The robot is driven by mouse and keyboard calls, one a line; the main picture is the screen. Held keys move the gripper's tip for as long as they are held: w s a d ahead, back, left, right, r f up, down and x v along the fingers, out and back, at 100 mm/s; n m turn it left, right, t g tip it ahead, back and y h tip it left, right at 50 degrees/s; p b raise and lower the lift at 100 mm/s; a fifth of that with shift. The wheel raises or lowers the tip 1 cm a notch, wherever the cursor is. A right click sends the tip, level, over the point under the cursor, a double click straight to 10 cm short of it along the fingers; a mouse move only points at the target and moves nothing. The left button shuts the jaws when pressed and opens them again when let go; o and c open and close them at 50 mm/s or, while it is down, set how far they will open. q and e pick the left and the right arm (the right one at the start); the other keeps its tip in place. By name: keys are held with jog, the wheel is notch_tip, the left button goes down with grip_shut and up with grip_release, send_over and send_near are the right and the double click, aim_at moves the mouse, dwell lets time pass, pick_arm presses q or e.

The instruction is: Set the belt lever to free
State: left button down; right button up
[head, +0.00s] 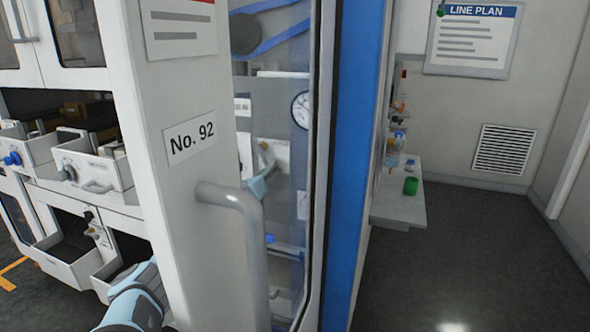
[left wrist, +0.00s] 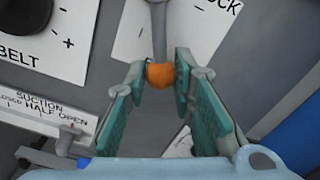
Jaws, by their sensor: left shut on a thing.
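In the left wrist view a grey lever (left wrist: 159,35) with an orange knob (left wrist: 160,75) comes down from the top. In the head view my left gripper (head: 265,172) shows small through the clear pane, at a lever in front of a white plate. My left forearm passes behind the No. 92 panel (head: 180,190). My right gripper is out of view.
A black dial (left wrist: 22,12) marked BELT and a small lever (left wrist: 70,140) by a SUCTION label are near the left gripper. A grey door handle (head: 245,235) and blue post (head: 355,150) stand close in front. Open drawers (head: 70,255) are at left; floor at right is clear.

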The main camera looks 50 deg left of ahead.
pick_arm(q)
jog(key=a+m+p, duration=0.1)
jog(key=s+m+p, duration=0.1)
jog(key=m, duration=0.1)
jog(key=a+m+p, duration=0.1)
jog(key=shift+s+a+f+m, duration=0.2)
jog(key=shift+a+f+m, duration=0.05)
jog(key=shift+a+m, duration=0.05)
jog(key=shift+a, duration=0.1)
dwell(0.4)
jog(key=c, duration=1.3)
grip_release()
jog(key=shift+c, duration=0.2)
